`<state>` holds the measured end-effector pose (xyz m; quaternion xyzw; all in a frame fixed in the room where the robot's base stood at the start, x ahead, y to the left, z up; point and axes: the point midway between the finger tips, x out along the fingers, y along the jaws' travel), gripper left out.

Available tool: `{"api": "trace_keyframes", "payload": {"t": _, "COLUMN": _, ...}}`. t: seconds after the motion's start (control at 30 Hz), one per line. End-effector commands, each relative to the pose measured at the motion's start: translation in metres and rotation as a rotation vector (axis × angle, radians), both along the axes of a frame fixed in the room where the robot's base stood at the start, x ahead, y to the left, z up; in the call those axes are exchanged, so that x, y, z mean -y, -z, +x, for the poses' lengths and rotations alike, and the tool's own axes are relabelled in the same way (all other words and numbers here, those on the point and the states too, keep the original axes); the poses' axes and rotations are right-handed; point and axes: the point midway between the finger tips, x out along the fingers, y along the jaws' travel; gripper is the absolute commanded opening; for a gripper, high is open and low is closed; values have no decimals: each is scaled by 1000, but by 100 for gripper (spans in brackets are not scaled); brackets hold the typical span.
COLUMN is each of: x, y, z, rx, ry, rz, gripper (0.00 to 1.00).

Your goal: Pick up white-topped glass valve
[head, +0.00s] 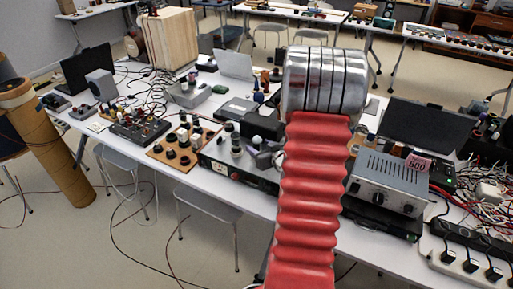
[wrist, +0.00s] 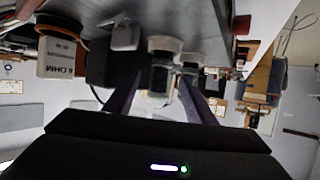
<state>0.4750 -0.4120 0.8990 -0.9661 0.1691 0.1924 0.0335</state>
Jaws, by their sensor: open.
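A glass valve with a whitish end (wrist: 162,62) is in the middle of the wrist view, which looks upside down. My gripper (wrist: 160,79) is open, with its two dark fingers either side of this valve's glass part. I cannot tell whether they touch it. A second, similar valve (wrist: 192,62) stands close beside it, near the right finger. I cannot single out the white-topped valve there.
In the head view the cluttered white bench holds a grey metal amplifier (head: 388,183), a wooden valve board (head: 160,152) and tangled cables (head: 487,190).

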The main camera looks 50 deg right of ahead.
Motion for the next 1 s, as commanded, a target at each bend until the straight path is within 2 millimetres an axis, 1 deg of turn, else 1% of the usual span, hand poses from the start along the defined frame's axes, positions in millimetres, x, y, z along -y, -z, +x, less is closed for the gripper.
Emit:
{"api": "trace_keyframes", "payload": {"t": 0.57, "x": 0, "y": 1, "z": 2, "rx": 0, "ry": 0, "rz": 0, "gripper": 49}}
{"api": "trace_keyframes", "payload": {"t": 1.0, "x": 0, "y": 1, "z": 2, "rx": 0, "ry": -1, "rz": 0, "gripper": 18}}
